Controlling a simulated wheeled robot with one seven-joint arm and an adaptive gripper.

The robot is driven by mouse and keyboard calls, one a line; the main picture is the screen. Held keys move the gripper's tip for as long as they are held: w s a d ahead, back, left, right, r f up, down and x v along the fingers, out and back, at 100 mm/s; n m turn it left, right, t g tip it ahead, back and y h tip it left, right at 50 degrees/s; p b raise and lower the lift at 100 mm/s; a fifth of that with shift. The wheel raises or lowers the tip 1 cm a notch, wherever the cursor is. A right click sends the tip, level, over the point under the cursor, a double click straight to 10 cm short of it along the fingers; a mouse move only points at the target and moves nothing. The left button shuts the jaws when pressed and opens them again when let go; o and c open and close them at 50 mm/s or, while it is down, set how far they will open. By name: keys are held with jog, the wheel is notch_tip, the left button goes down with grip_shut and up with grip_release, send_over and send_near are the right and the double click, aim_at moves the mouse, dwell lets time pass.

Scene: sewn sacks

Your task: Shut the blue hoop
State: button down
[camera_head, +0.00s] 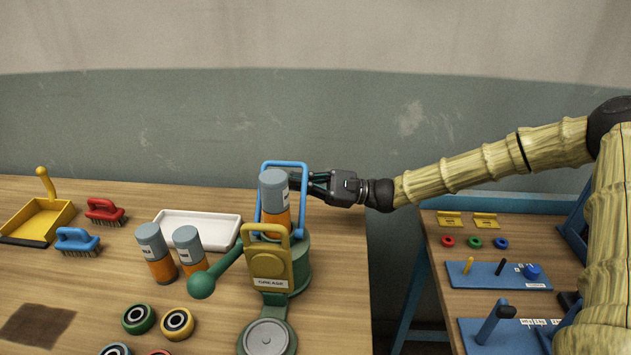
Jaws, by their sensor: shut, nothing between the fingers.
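The blue hoop (303,205) is a squared blue frame that stands upright on a green grease device (303,262) near the table's right part. A grey and orange cartridge (273,190) stands inside the hoop's outline, in front of part of it. A yellow plate with a handle (268,262), labelled GREASE, is at the device's front. My gripper (303,183) reaches in from the right and is shut and empty. Its fingertips are at the hoop's upper right side; the overlap hides whether they touch it.
Two more cartridges (156,252) and a white tray (197,229) stand left of the device. A green ball-ended lever (202,285) sticks out front left. A second table (455,280) stands right, across a gap.

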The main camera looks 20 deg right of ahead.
aim_at(292, 163)
jog(key=shift+s+a+r+p, duration=0.2)
jog(key=shift+s+r+p, duration=0.05)
jog(key=shift+r, duration=0.35)
jog(key=shift+s+a+r+p, duration=0.15)
jog(key=shift+s+r+p, duration=0.15)
jog(key=shift+r, duration=0.3)
jog(key=shift+s+a+r+p, duration=0.2)
jog(key=shift+s+r+p, duration=0.05)
jog(key=shift+r, duration=0.35)
jog(key=shift+s+r+n+b, duration=0.25)
jog(key=shift+r+n+b, duration=0.1)
jog(key=shift+r+n, duration=0.1)
jog(key=shift+a+r, duration=0.1)
jog(key=s+r+n+b, duration=0.1)
jog(key=n, duration=0.1)
jog(key=s+a+r+n+g+b, duration=0.1)
jog(key=r, duration=0.1)
jog(key=s+r+n+b, duration=0.1)
jog(key=n+b, duration=0.1)
jog(key=shift+s+a+r+n+g, duration=0.2)
jog(key=shift+s+n+g, duration=0.1)
jog(key=shift+n+g, duration=0.1)
jog(key=shift+s+a+r+n+h+b, duration=0.15)
jog(key=shift+s+a+r+n+b, duration=0.05)
jog(key=shift+s+r+n+b, duration=0.2)
jog(key=shift+s+a+r+n+h+b, duration=0.15)
jog(key=shift+s+r+n, duration=0.1)
jog(key=shift+s+n, duration=0.2)
